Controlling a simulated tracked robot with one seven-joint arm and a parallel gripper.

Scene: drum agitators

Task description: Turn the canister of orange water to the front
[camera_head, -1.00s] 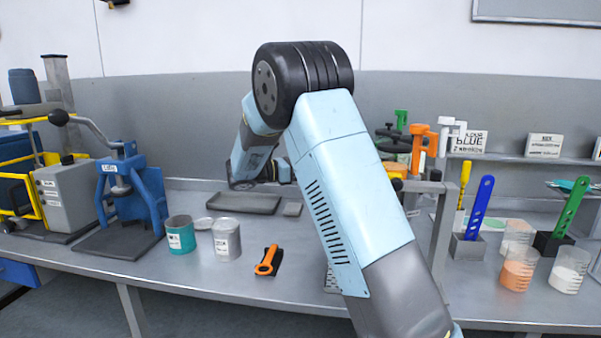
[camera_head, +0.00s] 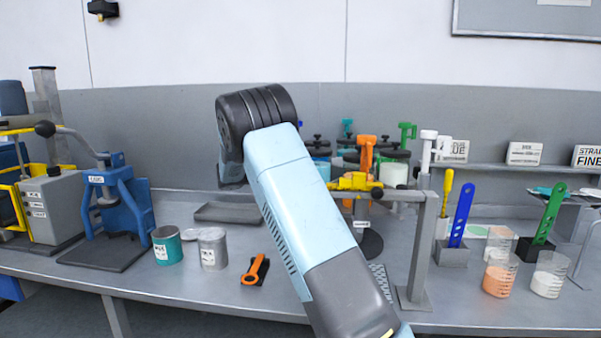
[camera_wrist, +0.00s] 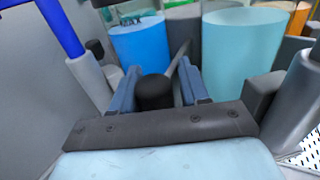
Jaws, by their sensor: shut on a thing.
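In the wrist view my gripper (camera_wrist: 157,88) has its two blue-grey fingers on either side of a black knob (camera_wrist: 154,93), with a thin bar running up behind it. A blue canister (camera_wrist: 140,42) stands beyond the left finger and a large pale cyan canister (camera_wrist: 240,55) beyond the right. The orange canister (camera_wrist: 303,17) shows only partly at the top right, behind the cyan one. In the head view the canister group stands right of my arm, with an orange tap (camera_head: 366,151) above a yellow bar (camera_head: 352,183). My gripper is hidden there.
A grey stand with a white tap (camera_head: 427,150) is at the group's right. Cups of orange (camera_head: 498,276) and white liquid (camera_head: 549,276) stand further right. A blue press (camera_head: 124,205) is further left.

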